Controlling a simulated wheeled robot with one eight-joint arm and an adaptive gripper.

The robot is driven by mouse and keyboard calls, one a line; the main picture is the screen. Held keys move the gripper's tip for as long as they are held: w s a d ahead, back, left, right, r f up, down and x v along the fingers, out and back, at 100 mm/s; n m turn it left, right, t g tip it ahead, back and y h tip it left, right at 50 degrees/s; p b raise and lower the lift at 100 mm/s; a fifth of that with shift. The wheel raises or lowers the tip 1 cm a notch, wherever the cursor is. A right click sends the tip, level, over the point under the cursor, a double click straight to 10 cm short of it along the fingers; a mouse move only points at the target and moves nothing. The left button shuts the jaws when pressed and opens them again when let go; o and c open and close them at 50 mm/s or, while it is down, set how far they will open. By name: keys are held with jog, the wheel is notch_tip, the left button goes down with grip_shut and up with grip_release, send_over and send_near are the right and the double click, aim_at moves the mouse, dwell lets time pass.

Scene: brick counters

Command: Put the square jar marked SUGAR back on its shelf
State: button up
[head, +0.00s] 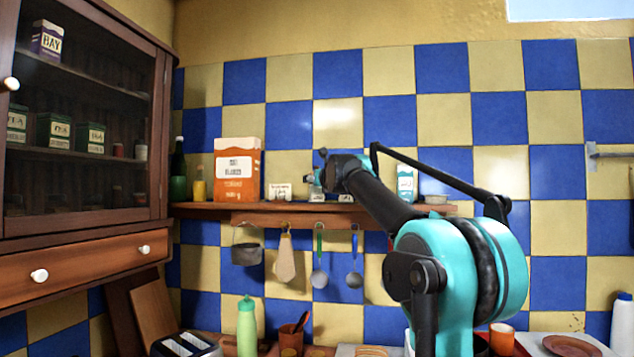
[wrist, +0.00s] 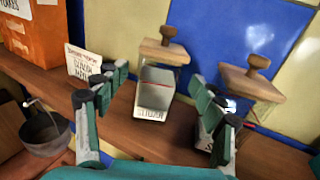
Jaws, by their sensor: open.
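In the wrist view a square jar (wrist: 153,88) with a knobbed wooden lid stands upright on the wooden shelf (wrist: 130,135), with a pale label low on its front. The label is too blurred to read, so I cannot tell whether it says SUGAR. My gripper (wrist: 161,82) is open, one finger on each side of this jar; I cannot tell whether either touches it. A second jar with a similar wooden lid (wrist: 252,84) stands to the right, partly hidden behind the right finger. In the head view my gripper (head: 322,178) is at the wall shelf (head: 240,207) and hides much of the jars.
An orange box (head: 238,170) and a small cream labelled item (head: 278,190) stand left on the shelf. A teal-and-white carton (head: 405,182) stands to the right. A pot (head: 246,255) and utensils hang below. A glazed cabinet (head: 85,120) is at the left.

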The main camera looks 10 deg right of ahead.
jog(key=s, duration=0.3)
jog(key=shift+d, duration=0.15)
jog(key=shift+s, duration=0.1)
dwell(0.4)
